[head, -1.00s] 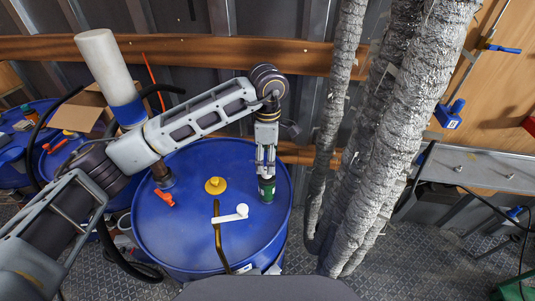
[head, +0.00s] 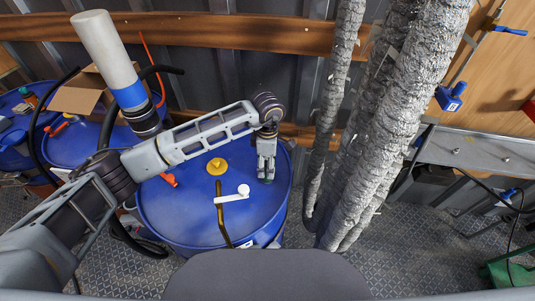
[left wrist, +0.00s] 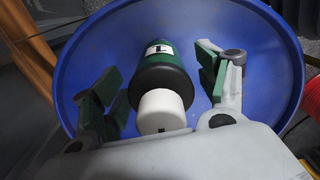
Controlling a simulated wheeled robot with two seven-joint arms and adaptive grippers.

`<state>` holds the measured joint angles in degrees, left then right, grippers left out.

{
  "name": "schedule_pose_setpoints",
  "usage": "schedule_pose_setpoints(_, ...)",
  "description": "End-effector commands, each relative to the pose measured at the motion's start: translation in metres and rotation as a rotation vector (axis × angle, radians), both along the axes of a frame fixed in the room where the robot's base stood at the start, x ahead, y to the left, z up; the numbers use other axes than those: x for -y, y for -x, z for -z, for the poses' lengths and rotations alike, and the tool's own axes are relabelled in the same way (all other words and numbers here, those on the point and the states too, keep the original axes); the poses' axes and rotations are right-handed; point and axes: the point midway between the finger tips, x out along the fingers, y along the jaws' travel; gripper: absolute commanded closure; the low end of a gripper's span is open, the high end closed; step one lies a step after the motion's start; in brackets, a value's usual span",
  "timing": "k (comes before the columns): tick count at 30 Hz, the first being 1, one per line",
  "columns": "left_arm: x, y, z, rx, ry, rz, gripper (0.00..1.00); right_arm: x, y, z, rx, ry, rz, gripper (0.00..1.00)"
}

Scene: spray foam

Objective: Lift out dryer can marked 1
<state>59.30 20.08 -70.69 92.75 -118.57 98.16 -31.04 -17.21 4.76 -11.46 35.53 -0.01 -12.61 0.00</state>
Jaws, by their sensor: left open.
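A green can (left wrist: 163,58) with a black shoulder, a white cap (left wrist: 160,111) and a white label with a dark mark that looks like a 1 shows in the left wrist view. It appears to stand on the blue barrel lid (left wrist: 95,40). My left gripper (head: 266,174) is over the right part of the blue barrel (head: 190,215), pointing down. Its green-padded fingers are open, one on each side of the can, with gaps visible between pads and can. In the head view the gripper mostly hides the can. My right gripper is not in view.
A yellow cap (head: 217,166), a white-handled piece (head: 232,195) and an orange valve handle (head: 169,180) sit on the barrel. Silver-wrapped pipes (head: 385,130) rise close to its right. A white cylinder (head: 103,50) and an open cardboard box (head: 78,98) are behind left.

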Motion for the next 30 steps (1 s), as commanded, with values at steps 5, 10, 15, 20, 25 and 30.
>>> schedule_pose_setpoints(5,0.000,0.000,0.013,-0.001,0.001,-0.001,0.26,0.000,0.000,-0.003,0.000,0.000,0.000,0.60)
schedule_pose_setpoints(10,0.000,0.000,0.018,0.000,0.000,0.000,0.26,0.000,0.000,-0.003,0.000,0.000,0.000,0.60)
schedule_pose_setpoints(15,0.000,0.000,0.019,0.000,0.000,0.000,0.26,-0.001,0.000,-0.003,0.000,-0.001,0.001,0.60)
schedule_pose_setpoints(20,0.000,0.000,0.018,0.000,0.000,0.000,0.35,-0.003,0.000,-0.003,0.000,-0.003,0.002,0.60)
schedule_pose_setpoints(25,0.000,0.000,0.018,0.000,0.000,0.000,0.57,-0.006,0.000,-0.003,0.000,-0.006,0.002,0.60)
schedule_pose_setpoints(30,0.000,0.000,0.018,0.000,0.000,0.000,0.79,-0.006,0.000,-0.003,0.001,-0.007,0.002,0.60)
